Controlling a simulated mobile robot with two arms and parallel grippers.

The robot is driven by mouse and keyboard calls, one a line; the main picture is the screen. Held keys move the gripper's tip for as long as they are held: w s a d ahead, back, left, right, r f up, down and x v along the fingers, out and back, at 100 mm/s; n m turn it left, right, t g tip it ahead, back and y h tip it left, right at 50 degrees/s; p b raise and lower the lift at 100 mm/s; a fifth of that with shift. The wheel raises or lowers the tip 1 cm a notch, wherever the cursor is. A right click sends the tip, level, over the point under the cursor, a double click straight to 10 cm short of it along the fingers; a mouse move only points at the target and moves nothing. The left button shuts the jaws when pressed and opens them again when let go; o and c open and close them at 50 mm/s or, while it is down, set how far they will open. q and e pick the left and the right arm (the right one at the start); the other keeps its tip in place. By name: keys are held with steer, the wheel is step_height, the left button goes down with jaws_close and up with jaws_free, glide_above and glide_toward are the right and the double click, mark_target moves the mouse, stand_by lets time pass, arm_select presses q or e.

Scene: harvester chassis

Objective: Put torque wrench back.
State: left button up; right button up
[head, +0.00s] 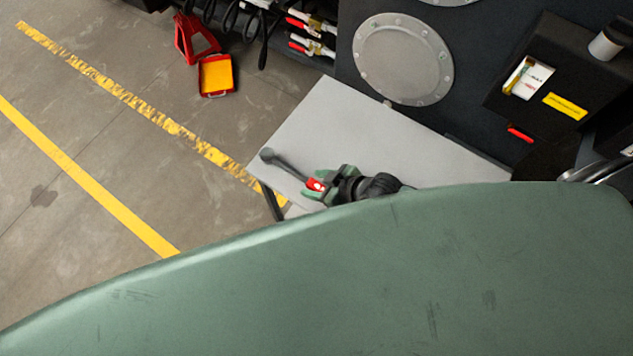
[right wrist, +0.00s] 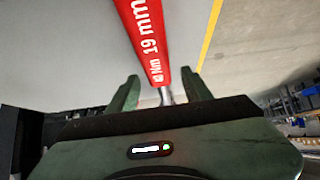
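The torque wrench lies on the grey table (head: 400,135). Its dark grey shaft with a rounded end (head: 284,163) sticks out to the left of my right gripper (head: 322,184), and a red part (head: 316,185) shows at the gripper. In the right wrist view the red wrench body (right wrist: 146,38), marked "Nm 19 mm", runs between the two green fingers of my right gripper (right wrist: 161,92). The fingers stand apart with a gap on each side of it, so the gripper looks open. The rest of the wrench is hidden. My left gripper is not in view.
A dark panel with a round bolted metal plate (head: 403,59) stands behind the table. Red-handled tools (head: 310,35) and black cables are at the top. A red and yellow tray (head: 216,75) is on the floor. A large green surface hides the lower part of the head view.

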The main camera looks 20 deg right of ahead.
steer(key=shift+s+d+f, duration=0.1)
steer(key=shift+s, duration=0.05)
steer(key=v, duration=0.7)
steer(key=shift+s+r+b, duration=0.1)
steer(key=shift+r+b, duration=0.2)
steer(key=shift+b, duration=0.1)
